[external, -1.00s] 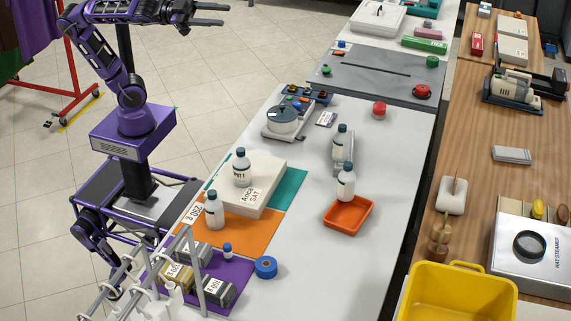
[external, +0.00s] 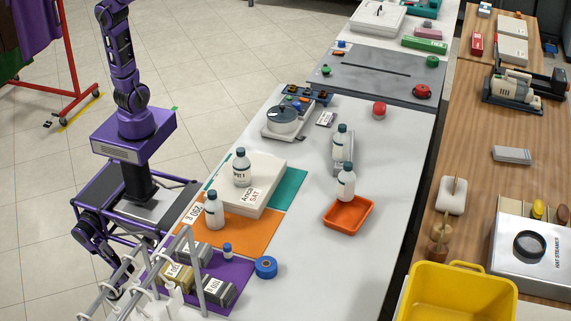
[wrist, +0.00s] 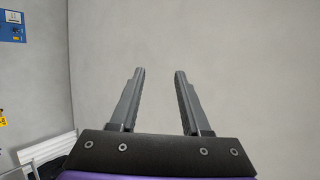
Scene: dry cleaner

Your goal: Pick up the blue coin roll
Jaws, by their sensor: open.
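A short blue roll (external: 265,267) with a dark round centre stands on the white table, just right of the purple mat, in the external view. I cannot tell whether it is the coin roll. Several small coloured pieces (external: 299,104), some blue, lie by the scale and dark tray at the table's left edge; they are too small to identify. My gripper (wrist: 160,73) is open and empty in the wrist view, facing a bare grey wall. In the external view it is out of frame above the top edge, far from the table objects.
White bottles stand on the orange mat (external: 262,240), the white box (external: 265,191) and the orange tray (external: 336,225). A grey rack (external: 199,275) rises at the near left corner. A yellow bin (external: 455,300) is at lower right. The table's right middle is clear.

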